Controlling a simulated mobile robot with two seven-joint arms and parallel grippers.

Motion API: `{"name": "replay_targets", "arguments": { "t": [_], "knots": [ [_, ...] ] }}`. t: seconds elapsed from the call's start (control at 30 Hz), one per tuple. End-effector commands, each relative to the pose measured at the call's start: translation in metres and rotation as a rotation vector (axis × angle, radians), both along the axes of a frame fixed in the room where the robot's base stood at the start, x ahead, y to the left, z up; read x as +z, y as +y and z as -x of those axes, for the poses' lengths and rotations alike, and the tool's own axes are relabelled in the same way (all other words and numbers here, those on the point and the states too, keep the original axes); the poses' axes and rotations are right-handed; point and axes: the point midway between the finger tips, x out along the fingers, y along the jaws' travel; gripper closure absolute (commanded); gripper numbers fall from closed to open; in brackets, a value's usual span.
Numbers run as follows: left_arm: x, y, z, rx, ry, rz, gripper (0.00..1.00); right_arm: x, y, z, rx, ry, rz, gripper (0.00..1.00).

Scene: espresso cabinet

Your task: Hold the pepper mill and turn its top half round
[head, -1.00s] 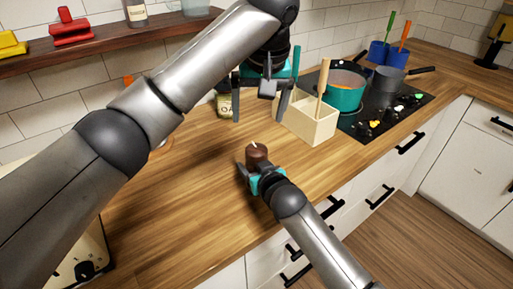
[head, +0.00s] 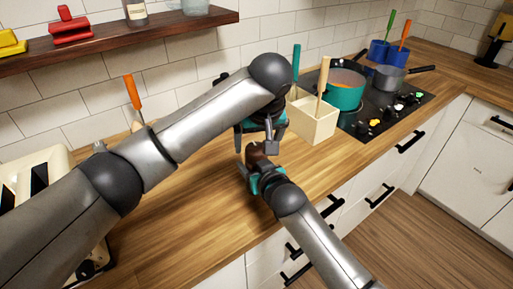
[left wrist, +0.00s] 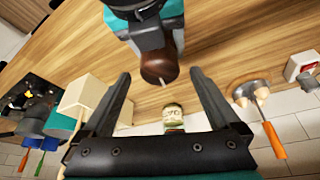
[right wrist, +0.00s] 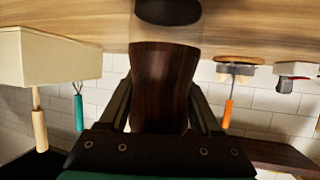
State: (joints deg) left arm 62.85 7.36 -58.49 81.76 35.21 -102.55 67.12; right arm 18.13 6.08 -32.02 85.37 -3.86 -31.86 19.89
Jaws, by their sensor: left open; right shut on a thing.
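The dark brown pepper mill (head: 257,152) stands on the wooden counter; its top shows best in the left wrist view (left wrist: 160,62), with a thin pale pin in it. My right gripper (head: 259,170) is shut on the mill's body, which fills the space between its fingers in the right wrist view (right wrist: 160,85). My left gripper (head: 256,145) is open and close to the mill's top, which it partly hides in the head view. In the left wrist view the top shows between the two spread fingertips; I cannot tell whether they touch it.
A cream utensil box (head: 312,120) stands just right of the grippers, before the hob with a teal pot (head: 343,90). A toaster (head: 40,185) is at the left. A small jar (left wrist: 173,117) stands behind the mill. The counter in front is clear.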

Motion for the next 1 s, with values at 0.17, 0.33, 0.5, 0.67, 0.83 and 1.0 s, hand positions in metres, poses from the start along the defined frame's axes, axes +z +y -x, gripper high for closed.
{"name": "replay_targets", "arguments": {
  "t": [0.17, 0.33, 0.5, 0.67, 0.83, 1.0],
  "knots": [
    [-0.022, 0.002, -0.009, 0.000, 0.001, -0.002, 0.04, -0.001, 0.000, 0.000, 0.000, 0.003, 0.001, 1.00],
    [-0.029, 0.003, -0.012, -0.001, -0.001, -0.001, 0.04, -0.001, 0.000, 0.000, 0.000, 0.003, 0.001, 1.00],
    [-0.030, 0.003, -0.012, -0.001, -0.001, 0.000, 0.04, -0.001, 0.000, 0.000, -0.001, 0.003, 0.001, 1.00],
    [-0.030, 0.003, -0.012, -0.001, 0.000, 0.000, 0.13, -0.001, 0.000, 0.000, 0.000, 0.002, 0.001, 1.00],
    [-0.030, 0.003, -0.012, -0.001, 0.000, 0.000, 0.32, -0.001, 0.000, 0.000, 0.000, 0.002, 0.001, 1.00],
    [-0.030, 0.003, -0.012, -0.001, 0.000, 0.000, 0.52, -0.001, 0.000, 0.000, 0.000, 0.002, 0.001, 1.00]
  ]
}}
